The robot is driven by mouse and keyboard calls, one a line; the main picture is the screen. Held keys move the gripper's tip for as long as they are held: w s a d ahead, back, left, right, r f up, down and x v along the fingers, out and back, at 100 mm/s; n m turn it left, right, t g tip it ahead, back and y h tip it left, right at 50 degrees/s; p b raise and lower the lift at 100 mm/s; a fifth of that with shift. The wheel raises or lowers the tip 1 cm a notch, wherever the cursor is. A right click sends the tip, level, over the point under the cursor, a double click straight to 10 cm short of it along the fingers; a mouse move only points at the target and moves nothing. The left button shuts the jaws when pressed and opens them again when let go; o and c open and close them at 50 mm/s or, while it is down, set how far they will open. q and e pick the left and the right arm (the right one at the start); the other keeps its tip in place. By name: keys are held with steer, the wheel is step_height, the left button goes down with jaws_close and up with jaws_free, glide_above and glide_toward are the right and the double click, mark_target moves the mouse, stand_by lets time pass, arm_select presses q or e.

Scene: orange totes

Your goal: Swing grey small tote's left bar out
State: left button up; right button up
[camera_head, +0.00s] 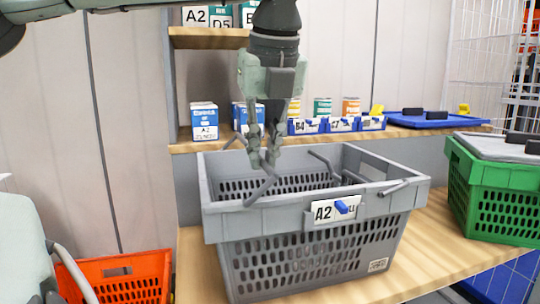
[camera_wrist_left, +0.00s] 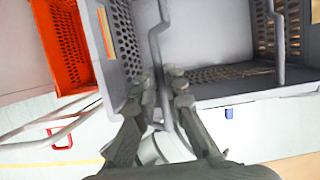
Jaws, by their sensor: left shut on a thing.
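The grey small tote (camera_head: 222,222) stands on a wooden shelf, with an A2 label and a blue clip on its front. Its left bar (camera_head: 259,190) is a thin bent grey rod over the left part of the opening. The bar also runs down the middle of the left wrist view (camera_wrist_left: 154,45). My left gripper (camera_head: 264,158) points down and is shut on this bar; its fingers in the left wrist view (camera_wrist_left: 162,82) close around the rod and hide part of it. The tote's right bar (camera_head: 325,162) is apart from my gripper. My right gripper is not in view.
A green tote (camera_head: 490,213) with a grey lid stands at right. An orange tote (camera_head: 130,283) sits lower left. Behind are a shelf with small boxes (camera_head: 204,121), blue bins (camera_head: 342,124) and a blue tray (camera_head: 425,119). The tote's inside looks empty.

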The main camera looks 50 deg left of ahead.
arm_select(q)
steer(key=shift+s, duration=0.15)
steer(key=shift+s+a+r, duration=0.25)
steer(key=shift+s+r, duration=0.05)
steer(key=shift+s, duration=0.15)
steer(key=shift+s+a+r, duration=0.25)
steer(key=shift+s, duration=0.2)
steer(key=shift+s+a+r+b, duration=0.1)
steer(key=shift+s+a+b, duration=0.2)
steer(key=shift+s, duration=0.3)
steer(key=shift+s+a+r+b, duration=0.15)
steer(key=shift+s+a, duration=0.2)
steer(key=shift+s, duration=0.2)
steer(key=shift+f, duration=0.1)
